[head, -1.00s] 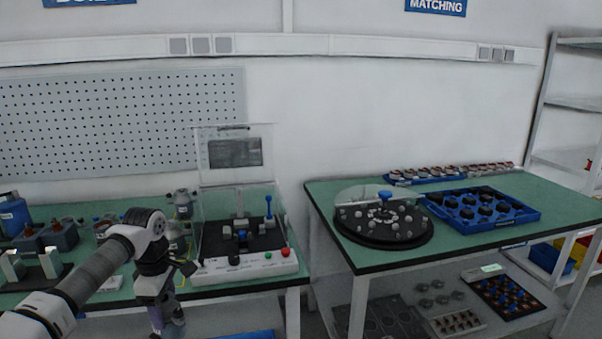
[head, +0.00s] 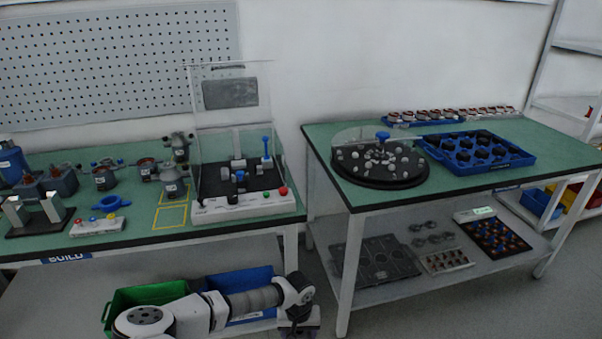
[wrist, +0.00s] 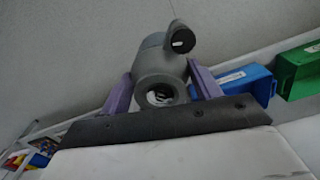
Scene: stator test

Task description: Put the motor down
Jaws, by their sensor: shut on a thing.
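The motor (wrist: 158,68) is a grey round housing with a hollow end and a small dark-capped knob on its upper side. In the wrist view it sits between the two purple fingers of my gripper (wrist: 161,88), which is shut on it. In the head view my arm reaches along the bottom edge, and its end hangs low by the front leg of the left bench (head: 240,224), below the tabletop. The held motor cannot be made out there.
Several motors and parts stand on the left bench, with a yellow-marked area (head: 171,217) beside the clear-lidded test station (head: 245,205). Green (head: 150,297) and blue (head: 240,288) bins sit below. The right bench holds a round turntable (head: 380,165) and a blue tray (head: 476,152).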

